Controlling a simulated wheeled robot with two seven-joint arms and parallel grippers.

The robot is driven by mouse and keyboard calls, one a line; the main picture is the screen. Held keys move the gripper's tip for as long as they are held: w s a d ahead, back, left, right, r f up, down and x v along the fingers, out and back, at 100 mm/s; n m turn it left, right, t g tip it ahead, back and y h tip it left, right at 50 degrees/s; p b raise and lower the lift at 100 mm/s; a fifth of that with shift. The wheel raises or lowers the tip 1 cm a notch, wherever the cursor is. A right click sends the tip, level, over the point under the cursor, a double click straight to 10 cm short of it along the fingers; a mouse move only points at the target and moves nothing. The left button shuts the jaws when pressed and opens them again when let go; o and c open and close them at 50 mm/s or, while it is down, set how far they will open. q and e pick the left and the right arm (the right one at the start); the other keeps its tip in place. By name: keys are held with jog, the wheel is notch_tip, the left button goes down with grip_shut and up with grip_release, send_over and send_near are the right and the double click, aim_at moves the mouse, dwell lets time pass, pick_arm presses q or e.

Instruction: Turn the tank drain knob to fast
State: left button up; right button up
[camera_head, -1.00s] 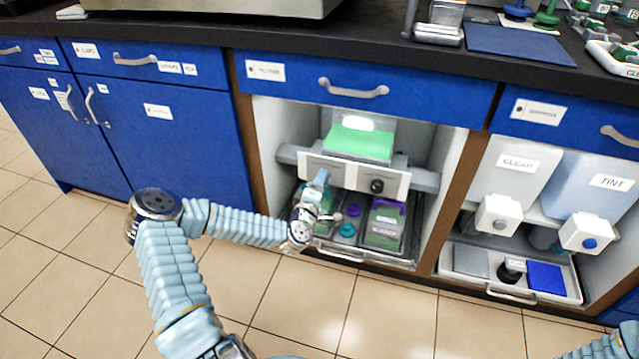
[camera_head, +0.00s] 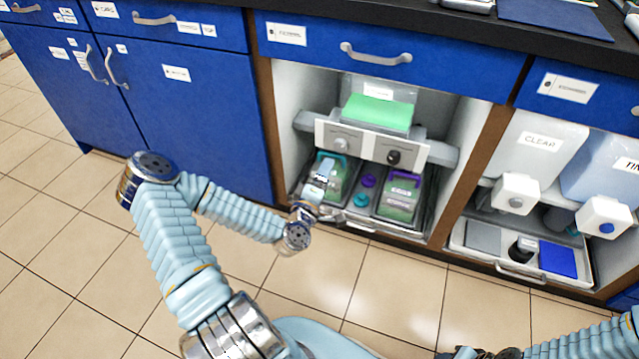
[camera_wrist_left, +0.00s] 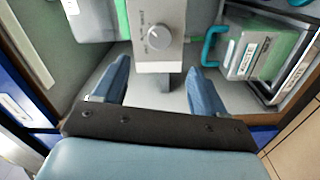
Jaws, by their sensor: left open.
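A pale control panel (camera_head: 366,147) in the open cabinet bay carries a grey knob (camera_head: 341,144) on its left part and a black knob (camera_head: 393,157) on its right part. Their labels are too small to read in the head view. My left gripper (camera_head: 325,168) is in front of the bay, just below the panel's left part. In the left wrist view, the open, empty left gripper (camera_wrist_left: 160,75) has its fingers spread to either side of the panel's lower edge. The grey knob (camera_wrist_left: 158,37) shows ahead between them, apart from both fingers. My right gripper is not in view.
Below the panel, a tray (camera_head: 385,232) holds green cartridges, one with a purple handle (camera_head: 400,198), and small purple and teal caps. A teal-handled cartridge (camera_wrist_left: 262,50) stands right of my fingers. The bay's side walls bound the space; the floor (camera_head: 330,290) is clear.

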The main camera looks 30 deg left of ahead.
pick_arm(q)
jog(key=shift+v, duration=1.65)
jog(key=shift+d, duration=0.1)
jog(key=s+d+f+m+g+h+p, duration=0.1)
jog(key=d+f+m+g+h, duration=0.25)
jog(key=d, duration=0.45)
jog(key=d+f+m+g+h+p, duration=0.2)
jog(key=d+f+m+h, duration=0.25)
jog(key=d, duration=0.35)
jog(key=s+d+f+m+g+p, duration=0.1)
jog(key=s+d+f+m+g, duration=0.1)
jog(key=s, duration=0.5)
jog(key=s+d+f+m+g+p, duration=0.1)
jog(key=s+d+f+m+g, duration=0.2)
jog(key=s+d+m+g, duration=0.2)
jog(key=s+m+g, duration=0.1)
jog(key=s+g, duration=0.2)
jog(key=g, duration=0.1)
jog(key=shift+f, duration=0.3)
